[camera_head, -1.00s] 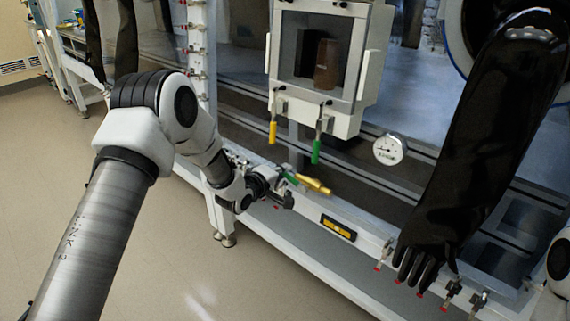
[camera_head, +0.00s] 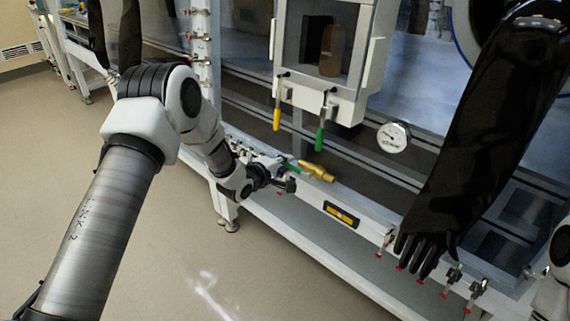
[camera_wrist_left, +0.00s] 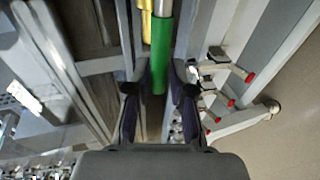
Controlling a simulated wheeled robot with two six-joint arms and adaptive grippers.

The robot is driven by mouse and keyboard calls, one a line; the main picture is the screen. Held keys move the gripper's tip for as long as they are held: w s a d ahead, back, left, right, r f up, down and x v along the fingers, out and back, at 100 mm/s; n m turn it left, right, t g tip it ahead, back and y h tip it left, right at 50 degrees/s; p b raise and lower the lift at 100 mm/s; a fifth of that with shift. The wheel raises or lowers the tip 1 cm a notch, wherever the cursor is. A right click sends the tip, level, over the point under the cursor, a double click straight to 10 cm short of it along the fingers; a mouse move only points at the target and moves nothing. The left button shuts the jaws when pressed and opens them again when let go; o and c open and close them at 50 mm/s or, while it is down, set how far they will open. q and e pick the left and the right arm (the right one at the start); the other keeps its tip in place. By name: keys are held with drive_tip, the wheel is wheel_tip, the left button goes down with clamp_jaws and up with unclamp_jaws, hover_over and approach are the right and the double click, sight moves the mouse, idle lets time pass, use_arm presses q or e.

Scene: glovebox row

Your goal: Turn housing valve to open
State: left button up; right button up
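A brass valve body (camera_head: 317,172) with a green handle (camera_head: 291,168) sits on the rail at the front of the glovebox frame. In the left wrist view, the green handle (camera_wrist_left: 161,50) runs lengthwise between my fingers, with part of the brass body (camera_wrist_left: 146,25) beside it at the top. My left gripper (camera_head: 277,173) is at the handle's free end. Its two fingers (camera_wrist_left: 160,75) stand apart, one on each side of the handle, with narrow gaps; firm contact does not show. My right gripper does not show; only a white piece of my right arm is at the right edge.
A white-framed box (camera_head: 325,55) hangs above, with a yellow handle (camera_head: 277,112) and another green handle (camera_head: 320,134) below it. A round gauge (camera_head: 394,137) and a black glove (camera_head: 480,150) are to the right. Small red-tipped valves (camera_head: 380,245) line the rail. The floor in front is clear.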

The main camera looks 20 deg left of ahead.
use_arm(q)
drive_tip(key=shift+o, duration=0.2)
drive_tip(key=v, duration=1.2)
idle(0.4)
